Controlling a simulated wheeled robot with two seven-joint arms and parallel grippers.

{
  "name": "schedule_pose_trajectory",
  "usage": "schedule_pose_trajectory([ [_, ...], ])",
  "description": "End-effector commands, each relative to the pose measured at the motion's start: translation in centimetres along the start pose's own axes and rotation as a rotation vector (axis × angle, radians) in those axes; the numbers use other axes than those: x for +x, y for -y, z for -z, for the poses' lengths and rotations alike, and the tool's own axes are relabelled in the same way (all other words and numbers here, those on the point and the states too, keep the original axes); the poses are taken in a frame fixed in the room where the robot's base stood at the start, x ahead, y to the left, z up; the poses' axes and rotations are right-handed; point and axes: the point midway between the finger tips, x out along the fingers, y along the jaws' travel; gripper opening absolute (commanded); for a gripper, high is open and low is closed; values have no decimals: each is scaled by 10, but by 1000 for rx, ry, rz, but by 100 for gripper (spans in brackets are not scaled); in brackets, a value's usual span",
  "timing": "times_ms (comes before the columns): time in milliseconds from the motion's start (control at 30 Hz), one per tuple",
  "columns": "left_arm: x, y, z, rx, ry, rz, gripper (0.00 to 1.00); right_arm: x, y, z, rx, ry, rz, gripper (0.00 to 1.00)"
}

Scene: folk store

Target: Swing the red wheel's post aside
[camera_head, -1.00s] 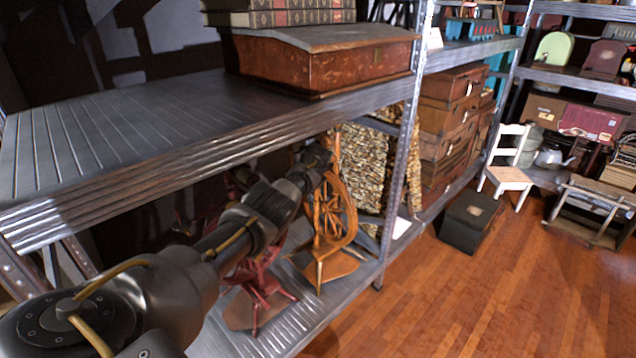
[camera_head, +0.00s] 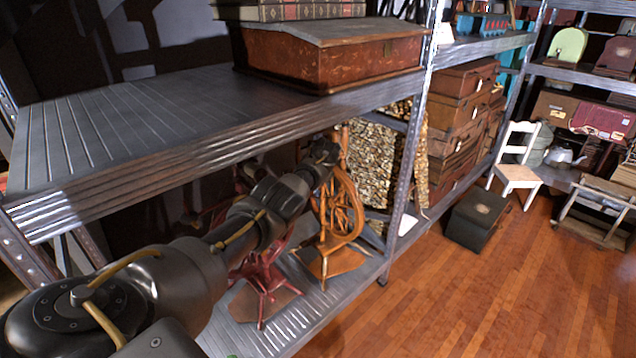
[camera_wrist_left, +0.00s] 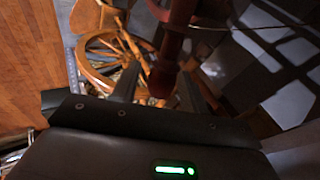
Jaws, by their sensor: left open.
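The red spinning wheel (camera_head: 262,285) stands on the lower shelf, partly hidden behind my left arm in the head view. In the left wrist view its dark red post (camera_wrist_left: 165,72) hangs down with a rounded end between my left gripper's fingers. My left gripper (camera_wrist_left: 158,92) is open around or just beside this post; I cannot tell whether they touch. In the head view the left gripper (camera_head: 326,152) reaches under the upper shelf, close to the orange spinning wheel (camera_head: 343,208). That wheel also shows behind the fingers in the left wrist view (camera_wrist_left: 88,68). My right gripper is not in view.
The metal upper shelf (camera_head: 120,130) lies close above my arm, with a wooden box (camera_head: 325,60) on it. A shelf upright (camera_head: 405,165) stands right of the orange wheel. Stacked suitcases (camera_head: 458,125), a dark chest (camera_head: 476,220) and a white chair (camera_head: 517,165) stand further right.

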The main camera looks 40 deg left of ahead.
Motion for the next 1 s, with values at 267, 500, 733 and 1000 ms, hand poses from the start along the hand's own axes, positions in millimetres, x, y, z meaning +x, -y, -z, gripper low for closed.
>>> schedule_pose_trajectory([
  [267, -30, 2, 1, 0, -4, 2, 44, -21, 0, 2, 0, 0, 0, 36],
  [500, -59, -17, -7, 3, -3, 2, 44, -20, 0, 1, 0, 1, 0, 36],
  [733, -85, -51, -23, 4, -4, 1, 44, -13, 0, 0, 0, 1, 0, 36],
  [1000, -111, -81, -36, 2, -2, 0, 44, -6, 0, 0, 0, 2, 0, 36],
])
